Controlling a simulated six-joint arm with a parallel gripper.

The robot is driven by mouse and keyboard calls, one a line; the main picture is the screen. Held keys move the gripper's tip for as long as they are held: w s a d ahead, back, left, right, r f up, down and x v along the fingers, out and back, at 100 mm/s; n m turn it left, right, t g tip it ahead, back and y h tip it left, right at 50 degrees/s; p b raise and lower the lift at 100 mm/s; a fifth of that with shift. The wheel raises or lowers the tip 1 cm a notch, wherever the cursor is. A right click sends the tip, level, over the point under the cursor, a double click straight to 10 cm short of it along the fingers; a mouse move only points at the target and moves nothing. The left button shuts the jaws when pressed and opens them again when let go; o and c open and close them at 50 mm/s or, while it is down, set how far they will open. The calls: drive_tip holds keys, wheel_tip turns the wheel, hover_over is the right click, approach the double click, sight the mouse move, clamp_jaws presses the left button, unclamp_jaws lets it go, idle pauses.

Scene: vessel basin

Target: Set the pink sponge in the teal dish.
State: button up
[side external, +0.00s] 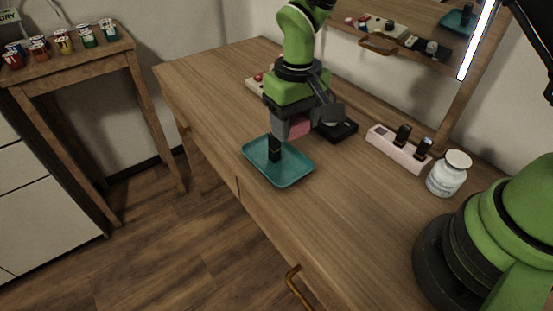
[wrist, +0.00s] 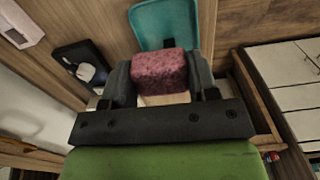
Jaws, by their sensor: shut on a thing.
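The pink sponge (wrist: 160,72) is held between the two fingers of my gripper (wrist: 160,78) in the wrist view. In the side view, the sponge (side external: 299,128) shows in part behind a finger of my gripper (side external: 287,140). The teal dish (side external: 287,172) is a shallow rectangular tray on the wooden table. My gripper is over the far part of the dish, with the sponge apparently above its far edge; the exact height is hard to tell. The dish (wrist: 163,22) also shows beyond the sponge in the wrist view, partly hidden by it.
A black tray (side external: 343,131) with a round grey item sits just behind the gripper. A pale pink holder (side external: 397,150) with dark items and a white jar (side external: 449,174) stand to the right. A mirror (side external: 425,45) rises along the back. The table's front is clear.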

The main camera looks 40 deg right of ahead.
sight(288, 171)
drive_tip(key=shift+w+a+n, duration=0.15)
drive_tip(key=shift+w+n, duration=0.05)
drive_tip(key=shift+n, duration=0.2)
wheel_tip(288, 171, down, 10)
drive_tip(key=shift+r, duration=0.1)
drive_tip(key=shift+f, duration=0.2)
drive_tip(key=o, duration=0.6)
